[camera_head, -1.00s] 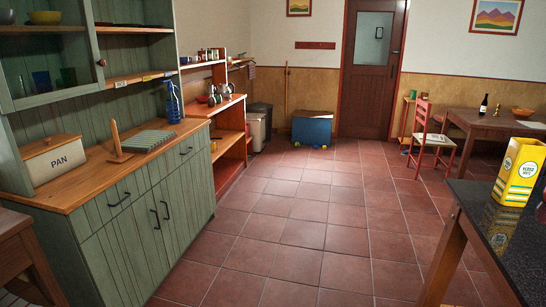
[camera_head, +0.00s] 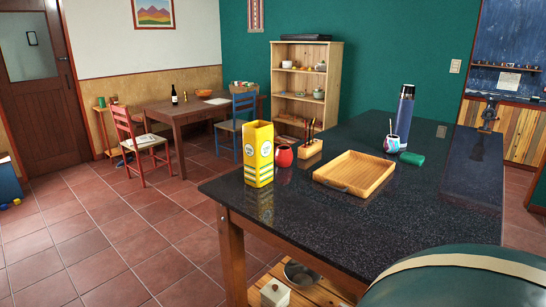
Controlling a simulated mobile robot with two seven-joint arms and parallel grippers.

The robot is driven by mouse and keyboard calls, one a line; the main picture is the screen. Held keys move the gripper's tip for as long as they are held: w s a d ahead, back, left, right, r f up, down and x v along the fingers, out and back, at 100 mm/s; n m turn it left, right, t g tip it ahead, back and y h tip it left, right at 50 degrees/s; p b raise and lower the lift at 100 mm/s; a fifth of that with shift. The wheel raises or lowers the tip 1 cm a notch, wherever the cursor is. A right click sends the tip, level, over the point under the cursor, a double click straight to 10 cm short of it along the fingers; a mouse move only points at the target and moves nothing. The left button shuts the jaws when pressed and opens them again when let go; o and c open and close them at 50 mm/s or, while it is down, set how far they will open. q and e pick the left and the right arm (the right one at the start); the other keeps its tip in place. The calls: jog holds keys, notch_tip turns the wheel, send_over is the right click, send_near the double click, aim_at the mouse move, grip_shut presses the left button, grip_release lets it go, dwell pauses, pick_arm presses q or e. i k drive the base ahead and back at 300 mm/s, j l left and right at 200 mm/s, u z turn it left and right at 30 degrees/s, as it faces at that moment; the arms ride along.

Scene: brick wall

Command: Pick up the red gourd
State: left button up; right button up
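A small round red gourd (camera_head: 284,156) stands on the dark speckled counter (camera_head: 330,225), just right of a tall yellow box and left of a wooden holder. Its lower part rests on the counter top. Neither of my grippers shows in this view.
On the counter are the yellow box (camera_head: 258,153), a wooden holder with thin sticks (camera_head: 309,149), a wooden tray (camera_head: 354,174), a patterned cup (camera_head: 392,144), a blue flask (camera_head: 404,115) and a green block (camera_head: 412,158). A green rounded object (camera_head: 450,280) fills the near right corner.

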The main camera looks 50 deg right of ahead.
aim_at(284, 156)
jog(key=i+j+z, duration=0.5)
jog(key=z, duration=0.15)
jog(key=i+j+z, duration=0.35)
jog(key=j+z, duration=0.3)
jog(key=i+j+z, duration=0.1)
jog(key=j+z, duration=0.25)
jog(key=j, duration=0.2)
